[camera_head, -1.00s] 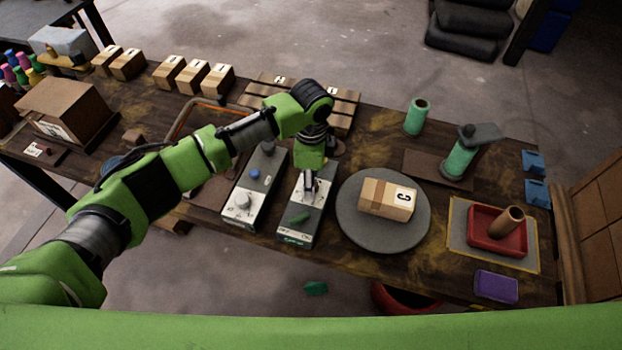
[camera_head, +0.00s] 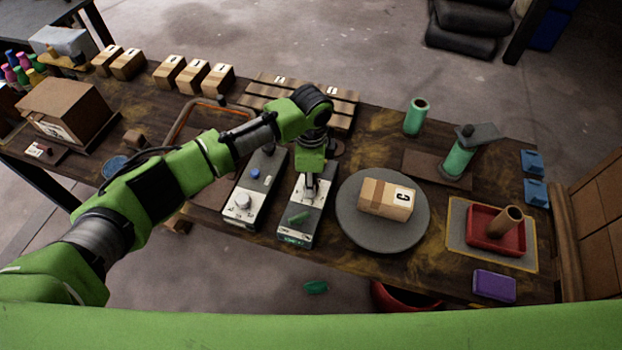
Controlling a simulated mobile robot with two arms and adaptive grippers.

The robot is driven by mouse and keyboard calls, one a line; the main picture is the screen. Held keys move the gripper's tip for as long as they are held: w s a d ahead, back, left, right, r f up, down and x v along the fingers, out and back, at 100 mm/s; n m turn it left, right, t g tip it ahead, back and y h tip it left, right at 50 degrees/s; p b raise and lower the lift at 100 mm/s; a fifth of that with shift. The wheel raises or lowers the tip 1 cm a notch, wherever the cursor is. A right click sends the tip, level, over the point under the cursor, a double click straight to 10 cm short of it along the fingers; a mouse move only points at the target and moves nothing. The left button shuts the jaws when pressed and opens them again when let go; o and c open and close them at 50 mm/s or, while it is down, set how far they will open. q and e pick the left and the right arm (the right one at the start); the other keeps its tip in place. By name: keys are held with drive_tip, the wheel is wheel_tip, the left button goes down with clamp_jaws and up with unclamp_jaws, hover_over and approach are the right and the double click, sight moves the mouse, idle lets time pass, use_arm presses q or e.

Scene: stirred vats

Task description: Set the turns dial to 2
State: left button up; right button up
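Two grey control boxes stand side by side at the middle of the table. The left box (camera_head: 239,217) has a white round dial (camera_head: 243,201) and a blue button (camera_head: 255,173). The right box (camera_head: 318,228) has a green knob or lever (camera_head: 299,218) near its front. My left gripper (camera_head: 310,190) points down onto the right box, just behind the green part. Its fingers cover whatever is under them, so a dial there is hidden. I cannot tell whether the fingers are closed on it. The dial markings are too small to read. My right gripper is out of view.
A round grey plate (camera_head: 382,234) with a labelled wooden block (camera_head: 386,198) is close to the right of the boxes. A red tray (camera_head: 496,243) holding a brown cylinder and a purple block (camera_head: 494,286) lie further right. A tray with an orange rim (camera_head: 183,128) lies behind the left box.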

use_arm(q)
drive_tip(key=n+p, duration=0.4)
drive_tip(key=p, duration=0.1)
drive_tip(key=shift+s+r+n, duration=0.1)
drive_tip(key=shift+r+n, duration=0.1)
drive_tip(key=shift+n, duration=0.2)
drive_tip(key=n+p, duration=0.2)
drive_tip(key=n, duration=0.1)
drive_tip(key=shift+n+p, duration=0.3)
drive_tip(key=shift+p, duration=0.05)
drive_tip(key=n+p, duration=0.2)
drive_tip(key=n, duration=0.2)
drive_tip(key=shift+f+n+p, duration=0.15)
drive_tip(key=shift+n+p, duration=0.15)
drive_tip(key=shift+p, duration=0.1)
drive_tip(key=shift+f+n+p, duration=0.1)
drive_tip(key=shift+n+p, duration=0.85)
drive_tip(key=shift+n, duration=1.25)
drive_tip(key=o, duration=1.1)
